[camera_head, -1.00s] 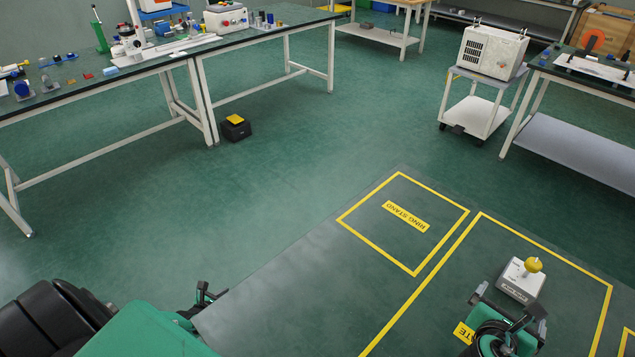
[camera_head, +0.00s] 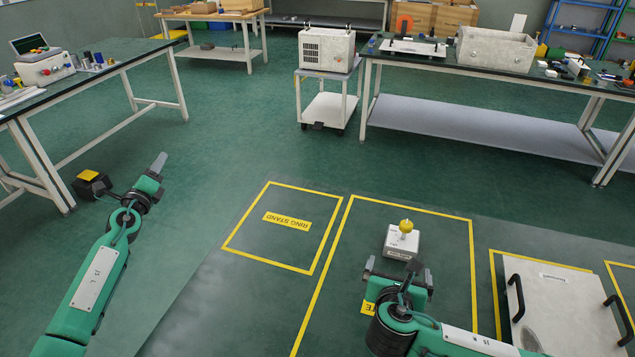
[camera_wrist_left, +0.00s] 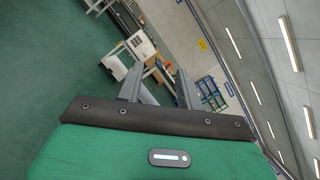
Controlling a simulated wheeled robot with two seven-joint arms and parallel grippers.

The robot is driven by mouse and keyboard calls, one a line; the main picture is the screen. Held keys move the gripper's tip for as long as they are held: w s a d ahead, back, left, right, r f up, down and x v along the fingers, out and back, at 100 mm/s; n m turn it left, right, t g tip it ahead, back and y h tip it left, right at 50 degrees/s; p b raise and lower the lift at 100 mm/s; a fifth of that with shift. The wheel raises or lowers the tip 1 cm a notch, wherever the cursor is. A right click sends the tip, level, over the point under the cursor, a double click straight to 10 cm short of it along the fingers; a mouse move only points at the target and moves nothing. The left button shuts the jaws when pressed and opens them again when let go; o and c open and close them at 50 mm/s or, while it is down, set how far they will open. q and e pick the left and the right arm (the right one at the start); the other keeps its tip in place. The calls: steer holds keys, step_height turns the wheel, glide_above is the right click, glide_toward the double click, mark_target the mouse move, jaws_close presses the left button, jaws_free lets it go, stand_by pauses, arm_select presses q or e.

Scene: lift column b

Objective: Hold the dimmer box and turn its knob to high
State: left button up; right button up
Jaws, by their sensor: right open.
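The dimmer box is a small white box (camera_head: 402,245) with a dark label on its front edge. It sits on the dark worktop inside a yellow outline in the head view. Its round yellow knob (camera_head: 406,226) stands on top. My right gripper (camera_head: 399,270) is just on the near side of the box, its two fingers apart and nothing seen between them. My left gripper (camera_head: 157,164) is raised to the left, away from the box and beyond the worktop edge. In the left wrist view its fingers (camera_wrist_left: 158,88) are apart with nothing held.
A yellow-outlined area labelled RING STAND (camera_head: 287,221) is bare, left of the box. A white panel with dark handles (camera_head: 565,310) lies to the right. A white cart (camera_head: 326,108) and benches stand beyond open green floor. A black box with a yellow top (camera_head: 90,183) is on the floor.

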mark_target(401, 244)
arm_select(q)
steer(key=w+d+r+m+g+h, duration=0.2)
steer(key=w+d+m+g+h, duration=0.3)
steer(key=d, duration=1.2)
steer(key=d+r+m+g+h, duration=0.2)
steer(key=d+m+g+h, duration=0.4)
steer(key=d, duration=1.2)
arm_select(e)
steer(key=shift+w+f, duration=0.1)
steer(key=shift+w, duration=0.05)
arm_select(q)
steer(key=s+d+m+g+y, duration=0.2)
steer(key=s+d+m+g, duration=0.1)
steer(key=d, duration=0.5)
steer(key=s+d+f+m+g+y, duration=0.1)
steer(key=s+d+m+g+y, duration=0.2)
steer(key=s+d+m, duration=0.3)
steer(key=s+d+f+m+g+y, duration=0.1)
steer(key=s+d+m, duration=0.4)
steer(key=d, duration=0.6)
steer(key=m+g+y, duration=0.1)
steer(key=m+g, duration=0.1)
steer(key=shift+s+d+m+g+y, duration=0.15)
steer(key=shift+d+m+g+y, duration=0.05)
steer(key=shift+m+g+y, duration=0.1)
arm_select(e)
steer(key=x, duration=1.3)
steer(key=shift+w+f, duration=0.15)
steer(key=shift+w, duration=0.1)
